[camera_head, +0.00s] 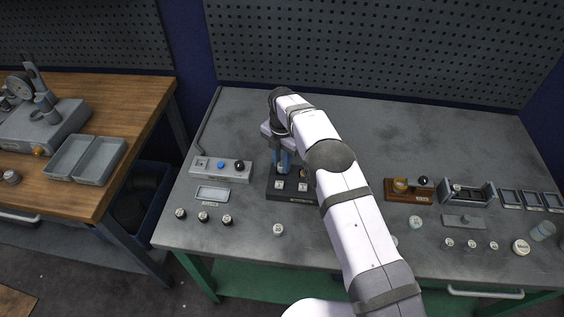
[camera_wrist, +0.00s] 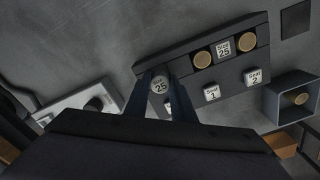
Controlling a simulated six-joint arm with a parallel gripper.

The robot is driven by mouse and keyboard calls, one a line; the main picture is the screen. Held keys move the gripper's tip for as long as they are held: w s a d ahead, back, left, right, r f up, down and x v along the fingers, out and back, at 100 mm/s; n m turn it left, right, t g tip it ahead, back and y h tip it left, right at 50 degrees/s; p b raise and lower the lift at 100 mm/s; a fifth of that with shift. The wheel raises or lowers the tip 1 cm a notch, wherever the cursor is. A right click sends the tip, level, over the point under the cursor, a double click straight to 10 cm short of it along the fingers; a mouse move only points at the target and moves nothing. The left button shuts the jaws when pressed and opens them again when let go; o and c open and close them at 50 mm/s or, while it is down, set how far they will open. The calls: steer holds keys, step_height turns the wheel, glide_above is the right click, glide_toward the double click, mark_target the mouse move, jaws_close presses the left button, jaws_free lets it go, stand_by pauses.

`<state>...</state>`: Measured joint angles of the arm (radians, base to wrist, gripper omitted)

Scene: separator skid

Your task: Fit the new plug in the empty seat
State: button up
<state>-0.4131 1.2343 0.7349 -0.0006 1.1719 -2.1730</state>
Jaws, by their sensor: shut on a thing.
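My gripper (camera_wrist: 161,98) is shut on a small round plug (camera_wrist: 160,85) whose pale top reads size 25. In the wrist view, the plug is over or beside the left end of a dark seat block (camera_wrist: 178,57); I cannot tell its height. The block has two round brass-coloured faces (camera_wrist: 202,60) (camera_wrist: 247,41), with a size 25 label between them. Labels below read Seat 1 (camera_wrist: 211,92) and Seat 2 (camera_wrist: 252,77). I cannot tell which seat is empty. In the head view, my gripper (camera_head: 284,163) is above the block (camera_head: 291,196); my arm hides part of it.
A grey control panel (camera_head: 233,172) with a blue button and black knob stands left of the block, above a small tray (camera_head: 212,201). Several small labelled pieces (camera_head: 203,216) lie along the front. A grey bin (camera_wrist: 273,98) is right of the block in the wrist view.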

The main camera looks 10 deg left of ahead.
steer(key=shift+f+b, duration=0.35)
steer(key=shift+f, duration=0.2)
steer(key=o, duration=1.4)
steer(key=shift+o, duration=0.2)
steer(key=shift+r, duration=0.2)
steer(key=shift+r+p, duration=2)
steer(key=shift+r, duration=1.4)
